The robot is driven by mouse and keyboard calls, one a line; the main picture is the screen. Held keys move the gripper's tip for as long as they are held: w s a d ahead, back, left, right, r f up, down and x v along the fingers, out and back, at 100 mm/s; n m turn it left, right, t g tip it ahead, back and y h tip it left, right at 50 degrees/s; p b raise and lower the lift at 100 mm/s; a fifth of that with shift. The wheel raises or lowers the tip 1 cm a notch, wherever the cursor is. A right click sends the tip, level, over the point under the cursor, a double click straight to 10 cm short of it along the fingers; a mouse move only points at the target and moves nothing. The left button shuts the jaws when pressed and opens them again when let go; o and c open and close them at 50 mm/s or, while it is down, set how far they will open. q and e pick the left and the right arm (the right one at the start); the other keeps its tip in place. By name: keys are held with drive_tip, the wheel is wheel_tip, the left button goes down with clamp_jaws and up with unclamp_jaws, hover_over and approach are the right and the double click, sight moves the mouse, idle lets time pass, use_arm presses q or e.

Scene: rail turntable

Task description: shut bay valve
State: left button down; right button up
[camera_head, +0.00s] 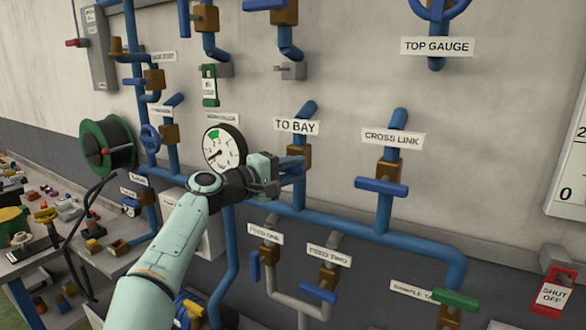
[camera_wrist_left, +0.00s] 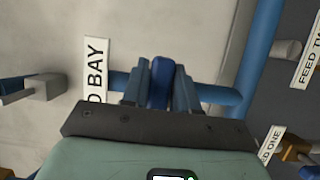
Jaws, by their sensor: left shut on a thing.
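The bay valve sits under the "TO BAY" label (camera_head: 296,126). Its brown body (camera_head: 299,153) is on a blue pipe that comes out of the wall and runs down to the main blue pipe (camera_head: 340,222). My left gripper (camera_head: 277,172) is at this valve and partly covers its blue handle. In the left wrist view the blue handle (camera_wrist_left: 160,80) lies between the two fingers of the left gripper (camera_wrist_left: 161,88), which are shut on it. The head view does not show the handle's full angle clearly. My right gripper is not in view.
The "CROSS LINK" valve (camera_head: 381,187) is to the right. "FEED ONE" (camera_head: 255,266) and "FEED TWO" (camera_head: 319,292) valves are below. A round gauge (camera_head: 225,147) is close to the left of my gripper. A cluttered bench (camera_head: 60,248) stands at left.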

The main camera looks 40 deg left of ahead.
use_arm(q)
drive_tip(key=c, duration=1)
unclamp_jaws()
drive_tip(key=shift+o, duration=0.2)
drive_tip(key=b+v, duration=0.3)
drive_tip(key=v, duration=1)
drive_tip(key=shift+s, duration=0.2)
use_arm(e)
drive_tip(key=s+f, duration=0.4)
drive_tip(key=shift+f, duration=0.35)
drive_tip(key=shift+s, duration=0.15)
